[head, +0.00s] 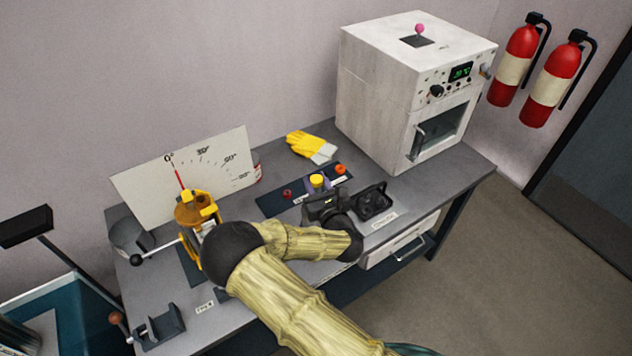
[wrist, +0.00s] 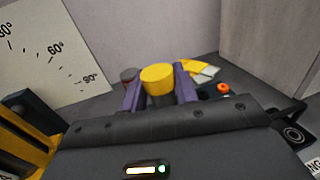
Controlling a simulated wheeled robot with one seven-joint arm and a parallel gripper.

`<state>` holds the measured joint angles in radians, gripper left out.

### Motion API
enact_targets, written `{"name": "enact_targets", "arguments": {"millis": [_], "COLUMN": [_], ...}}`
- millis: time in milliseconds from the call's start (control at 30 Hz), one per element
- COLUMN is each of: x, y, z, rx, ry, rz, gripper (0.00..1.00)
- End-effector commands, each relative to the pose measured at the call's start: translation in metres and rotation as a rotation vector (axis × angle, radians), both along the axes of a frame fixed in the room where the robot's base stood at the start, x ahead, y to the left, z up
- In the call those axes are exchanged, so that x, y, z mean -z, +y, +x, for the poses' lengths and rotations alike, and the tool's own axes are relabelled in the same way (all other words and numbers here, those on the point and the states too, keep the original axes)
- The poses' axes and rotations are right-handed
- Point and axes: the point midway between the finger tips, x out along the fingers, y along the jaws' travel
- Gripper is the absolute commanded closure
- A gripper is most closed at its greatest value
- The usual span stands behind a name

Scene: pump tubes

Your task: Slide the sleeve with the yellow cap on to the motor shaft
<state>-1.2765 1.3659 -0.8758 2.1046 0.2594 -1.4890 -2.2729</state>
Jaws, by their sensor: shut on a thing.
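The sleeve with the yellow cap (head: 317,180) stands upright over the dark mat, and its yellow cap (wrist: 157,78) shows in the middle of the wrist view. My gripper (wrist: 159,86) has its two purple fingers on either side of the sleeve and is shut on it. In the head view my gripper (head: 317,184) is partly hidden by its own dark body. I cannot tell whether the sleeve's lower end touches the mat. A brown and yellow device (head: 196,212) stands in front of the angle board. I cannot make out the motor shaft.
The dark mat (head: 272,206) also bears a red-capped piece (head: 287,193) and an orange-capped piece (head: 340,169). A yellow glove (head: 312,147) lies behind. The white oven (head: 405,95) stands right; the angle board (head: 225,172) stands left. A black tray (head: 374,202) is nearby.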

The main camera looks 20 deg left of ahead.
Motion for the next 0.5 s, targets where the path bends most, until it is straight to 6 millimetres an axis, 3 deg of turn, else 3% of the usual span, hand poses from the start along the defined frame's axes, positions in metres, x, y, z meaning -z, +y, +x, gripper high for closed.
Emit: {"name": "enact_targets", "arguments": {"millis": [500], "x": [0.0112], "y": [0.0002], "z": [0.0000], "rx": [0.000], "ry": [0.000], "rz": [0.000], "gripper": [0.95]}}
